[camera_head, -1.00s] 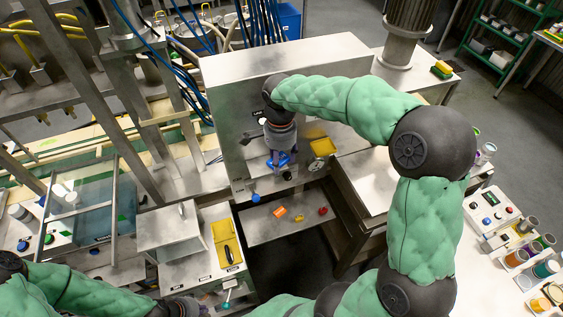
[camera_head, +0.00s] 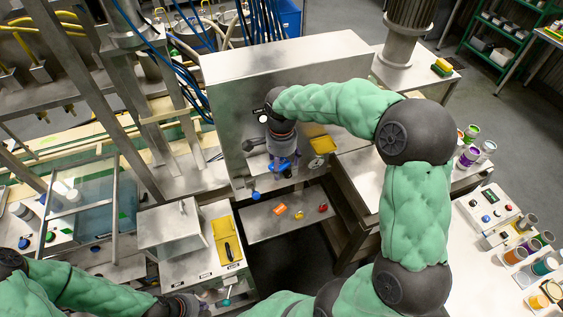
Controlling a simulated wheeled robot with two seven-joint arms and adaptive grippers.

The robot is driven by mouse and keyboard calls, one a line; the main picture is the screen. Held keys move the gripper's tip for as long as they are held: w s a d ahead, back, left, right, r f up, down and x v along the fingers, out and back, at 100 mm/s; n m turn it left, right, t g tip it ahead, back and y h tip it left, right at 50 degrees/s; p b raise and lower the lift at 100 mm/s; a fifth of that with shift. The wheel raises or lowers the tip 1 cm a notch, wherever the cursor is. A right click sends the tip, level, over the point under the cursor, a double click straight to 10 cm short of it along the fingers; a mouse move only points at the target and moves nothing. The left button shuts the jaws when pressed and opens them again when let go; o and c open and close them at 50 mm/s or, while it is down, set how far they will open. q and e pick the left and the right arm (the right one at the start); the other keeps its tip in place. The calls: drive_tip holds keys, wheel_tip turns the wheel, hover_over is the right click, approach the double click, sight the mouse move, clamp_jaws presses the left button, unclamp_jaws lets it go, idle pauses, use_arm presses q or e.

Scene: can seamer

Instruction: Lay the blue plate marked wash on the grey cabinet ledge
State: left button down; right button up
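The grey cabinet (camera_head: 235,100) stands in the middle, with a grey ledge (camera_head: 262,229) low at its front. An orange plate (camera_head: 280,211), a small yellow piece (camera_head: 299,215) and a red knob (camera_head: 323,208) are on the ledge. My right gripper (camera_head: 284,168) points down in front of the cabinet face, above the ledge. Blue shows at its fingertips; I cannot tell whether this is the blue plate or the fingers, and no wash marking is legible. My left gripper (camera_head: 196,303) is low at the bottom edge, beside the bench; its fingers are too small to read.
A yellow tray (camera_head: 226,240) with a dark handle sits on the bench left of the ledge. A blue knob (camera_head: 255,196) and a dial (camera_head: 318,162) are on the cabinet front. Several cups (camera_head: 515,257) stand on the right table. The ledge's left part is bare.

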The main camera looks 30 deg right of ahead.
sight(281, 165)
drive_tip(key=shift+r, duration=0.15)
drive_tip(key=shift+r, duration=0.25)
wheel_tip(281, 165, up, 12)
drive_tip(key=shift+f+b, duration=0.2)
drive_tip(key=shift+b, duration=0.2)
idle(0.5)
